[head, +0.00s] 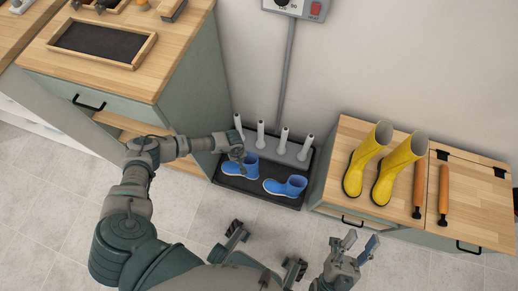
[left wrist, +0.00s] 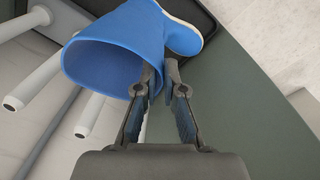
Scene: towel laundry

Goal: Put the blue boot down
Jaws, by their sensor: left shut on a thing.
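Two blue boots are at the black tray by the wall. The left blue boot (head: 241,171) is under my left gripper (head: 238,153), which is shut on its upper rim. In the left wrist view the same boot (left wrist: 118,48) has its opening toward the camera, with the left fingertips (left wrist: 157,75) at its edge. Its sole is partly hidden, so I cannot tell whether it fully rests on the tray. My right gripper (head: 356,246) is open and empty, low in the head view.
The black tray (head: 258,193) holds a grey rack (head: 285,154) with several upright pegs. A green cabinet (head: 190,70) stands close on the left. On the right, a wooden-topped cabinet (head: 466,205) carries two yellow boots (head: 395,165) and orange-handled tools (head: 419,185).

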